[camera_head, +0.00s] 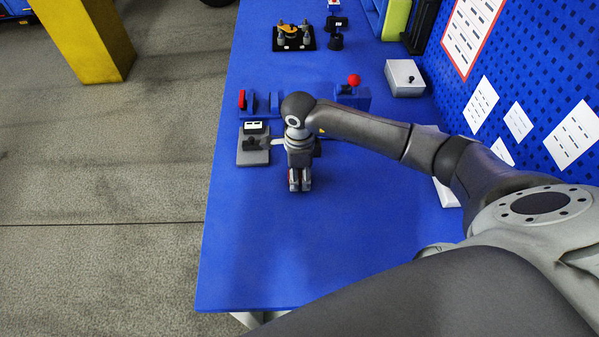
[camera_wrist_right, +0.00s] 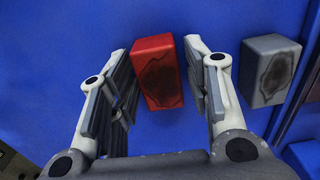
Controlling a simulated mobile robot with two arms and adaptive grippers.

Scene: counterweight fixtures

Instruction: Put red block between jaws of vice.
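The red block (camera_wrist_right: 160,75) has a dark patch on its top and stands on the blue table, between the fingers of my right gripper (camera_wrist_right: 160,70) in the right wrist view. The fingers stand apart, one on each side of it, very close; I cannot tell if they touch it. In the head view my right gripper (camera_head: 300,186) points down over the table and mostly hides the block. A blue fixture with upright jaws and a red handle, apparently the vice (camera_head: 274,102), stands farther back, partly hidden by my right arm. My left gripper is out of view.
A grey block (camera_wrist_right: 268,70) stands just right of the right finger. A grey plate fixture (camera_head: 252,157) lies left of my gripper. A red-knobbed blue fixture (camera_head: 352,97) and a grey box (camera_head: 405,79) stand behind. The table's front (camera_head: 260,250) is clear.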

